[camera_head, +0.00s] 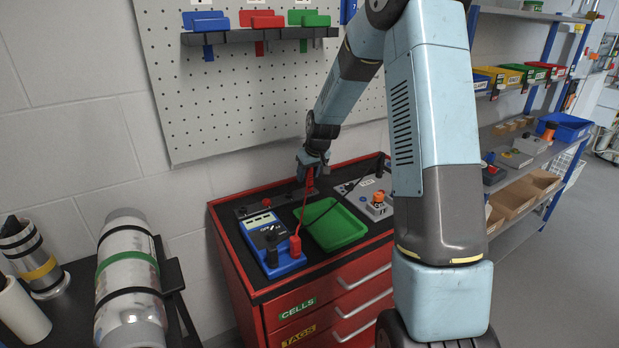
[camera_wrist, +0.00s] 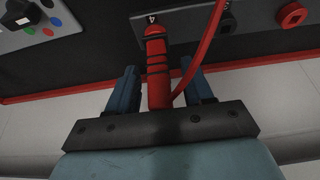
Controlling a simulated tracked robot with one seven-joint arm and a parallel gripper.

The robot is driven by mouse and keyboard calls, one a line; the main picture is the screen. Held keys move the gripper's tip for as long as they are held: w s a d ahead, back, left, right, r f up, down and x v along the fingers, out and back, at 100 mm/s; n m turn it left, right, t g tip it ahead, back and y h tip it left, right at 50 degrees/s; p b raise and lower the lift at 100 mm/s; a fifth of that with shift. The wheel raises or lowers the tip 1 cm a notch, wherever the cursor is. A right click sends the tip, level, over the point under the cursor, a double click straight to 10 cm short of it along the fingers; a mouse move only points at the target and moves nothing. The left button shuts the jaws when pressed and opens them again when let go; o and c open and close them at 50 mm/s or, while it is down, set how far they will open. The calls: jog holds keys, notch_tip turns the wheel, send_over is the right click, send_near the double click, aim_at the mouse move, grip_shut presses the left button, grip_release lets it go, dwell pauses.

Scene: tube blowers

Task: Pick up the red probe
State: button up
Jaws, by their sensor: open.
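The red probe (camera_wrist: 157,66) is a red handle with dark bands in the wrist view, with a red cable running up and to the right. It lies between the two blue fingers of my gripper (camera_wrist: 158,88), which is open with a gap visible on each side. In the head view the red probe (camera_head: 309,181) shows small under my gripper (camera_head: 312,172), above the back of the red cabinet's top. Its cable curves down to the blue meter (camera_head: 273,240). The probe's far end is by a small label in the wrist view; whether it sits in a socket is hidden.
A green tray (camera_head: 335,226) and a grey control box (camera_head: 374,205) stand on the red cabinet (camera_head: 262,293).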

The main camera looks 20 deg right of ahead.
grip_shut()
dwell(0.3)
jog(key=shift+r, duration=0.1)
jog(key=shift+r, duration=0.25)
notch_tip(320, 180, up, 2)
jog(key=shift+r, duration=0.15)
jog(key=s+r, duration=1)
jog(key=s, duration=0.4)
